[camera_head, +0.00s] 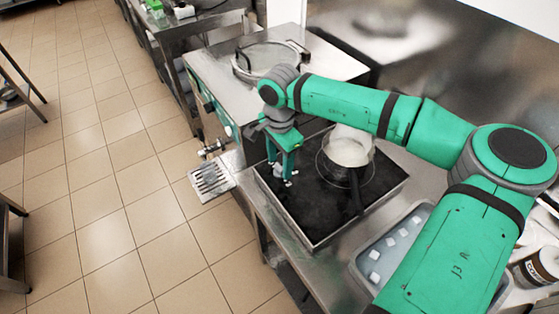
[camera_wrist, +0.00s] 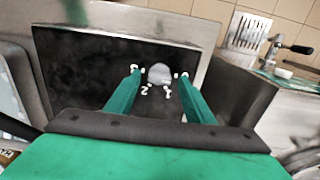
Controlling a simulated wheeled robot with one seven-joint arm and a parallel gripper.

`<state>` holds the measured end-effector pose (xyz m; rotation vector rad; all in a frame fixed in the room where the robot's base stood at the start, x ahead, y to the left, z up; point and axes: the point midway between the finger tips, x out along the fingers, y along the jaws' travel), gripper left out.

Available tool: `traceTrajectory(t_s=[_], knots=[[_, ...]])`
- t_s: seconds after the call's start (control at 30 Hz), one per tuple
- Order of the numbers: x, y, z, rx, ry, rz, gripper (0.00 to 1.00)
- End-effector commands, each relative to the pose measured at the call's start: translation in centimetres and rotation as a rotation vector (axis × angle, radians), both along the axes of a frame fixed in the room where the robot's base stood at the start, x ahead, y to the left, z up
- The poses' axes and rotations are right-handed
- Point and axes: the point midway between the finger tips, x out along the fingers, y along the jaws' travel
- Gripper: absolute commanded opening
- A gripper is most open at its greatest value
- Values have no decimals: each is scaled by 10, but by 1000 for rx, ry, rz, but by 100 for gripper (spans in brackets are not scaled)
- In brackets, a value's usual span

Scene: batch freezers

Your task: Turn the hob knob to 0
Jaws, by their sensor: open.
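The hob is a black plate in a steel frame (camera_head: 316,240), and it also fills the middle of the wrist view (camera_wrist: 85,75). The hob knob (camera_wrist: 159,74) is a pale grey round cap with white marks around it; a 2 and a 1 are readable on the near side. Which mark the knob points to cannot be made out. My green gripper (camera_wrist: 159,72) is open, its fingers on either side of the knob; contact cannot be told. In the head view my gripper (camera_head: 283,176) points down over the hob's left part and mostly hides the knob.
A pot (camera_head: 348,148) with a dark handle stands on the hob, right of my gripper. A tray with white cubes (camera_head: 360,262) is at the front right. A steel machine with a round lid (camera_head: 268,62) stands behind. Tiled floor lies open to the left.

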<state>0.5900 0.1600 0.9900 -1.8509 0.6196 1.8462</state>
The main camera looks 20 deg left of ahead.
Motion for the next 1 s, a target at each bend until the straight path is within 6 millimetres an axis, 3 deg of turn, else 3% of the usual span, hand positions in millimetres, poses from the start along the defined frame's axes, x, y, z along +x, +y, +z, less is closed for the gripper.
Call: traceTrajectory(t_s=[0.17,0.5,0.7,1.0], knots=[[0,0,11,-1,-1,0,48],[1,0,71,0,-3,-2,48],[1,0,98,0,-1,-1,48],[0,0,108,-1,-1,0,48]])
